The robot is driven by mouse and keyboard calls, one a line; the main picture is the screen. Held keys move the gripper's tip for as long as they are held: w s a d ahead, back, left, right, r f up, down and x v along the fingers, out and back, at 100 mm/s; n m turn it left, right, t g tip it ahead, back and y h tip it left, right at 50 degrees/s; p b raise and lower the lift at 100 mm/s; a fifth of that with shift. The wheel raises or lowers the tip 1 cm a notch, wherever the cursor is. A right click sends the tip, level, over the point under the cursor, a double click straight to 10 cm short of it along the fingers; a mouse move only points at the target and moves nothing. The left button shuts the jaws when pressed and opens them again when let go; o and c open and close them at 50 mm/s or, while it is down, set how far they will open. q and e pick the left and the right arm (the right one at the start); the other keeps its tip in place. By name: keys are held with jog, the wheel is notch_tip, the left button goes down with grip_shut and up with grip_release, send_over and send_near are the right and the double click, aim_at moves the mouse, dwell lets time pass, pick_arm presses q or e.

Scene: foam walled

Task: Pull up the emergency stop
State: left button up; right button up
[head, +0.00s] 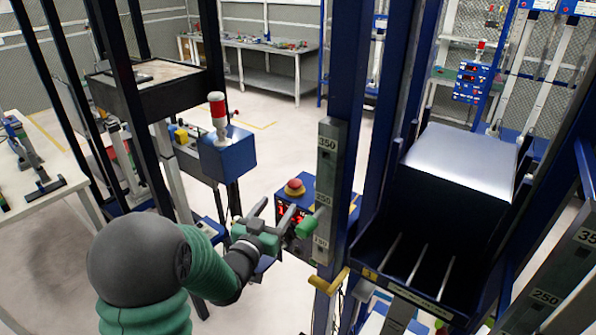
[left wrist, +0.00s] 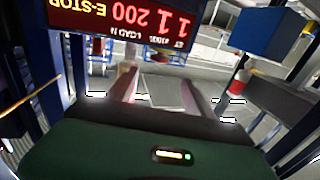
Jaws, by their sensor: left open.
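The emergency stop is a red mushroom button (head: 295,187) on top of a blue control box (head: 318,190) beside a blue post in the head view. The box has a red lit display on its front. My left gripper (head: 277,206) is open and empty, just in front of the box and a little below and left of the button, apart from it. In the left wrist view its two fingers (left wrist: 158,90) are spread with nothing between them. I cannot make out the button in that view. My right gripper is not in view.
A blue box with a red and white beacon (head: 217,108) stands left of my gripper. A blue post (head: 343,130) with number labels rises close right of the control box. A yellow handle (head: 328,283) juts out below. A dark blue machine (head: 455,190) fills the right.

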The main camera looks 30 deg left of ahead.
aim_at(296, 178)
pick_arm(q)
jog(key=w+a+p, duration=0.1)
jog(key=w, duration=0.3)
jog(key=w+a+p, duration=0.1)
jog(key=w, duration=0.4)
jog(key=w+a+p, duration=0.1)
jog(key=w, duration=0.4)
jog(key=shift+w+f, duration=0.1)
jog(key=shift+f, duration=0.15)
jog(key=shift+w+a+r, duration=0.1)
jog(key=shift+w, duration=0.05)
jog(key=shift+w+d, duration=0.15)
jog(key=shift+d, duration=0.25)
jog(key=shift+w, duration=0.1)
jog(key=shift+c, duration=2)
jog(key=shift+a, duration=0.25)
jog(key=c, duration=0.7)
grip_shut()
jog(key=shift+d, duration=0.1)
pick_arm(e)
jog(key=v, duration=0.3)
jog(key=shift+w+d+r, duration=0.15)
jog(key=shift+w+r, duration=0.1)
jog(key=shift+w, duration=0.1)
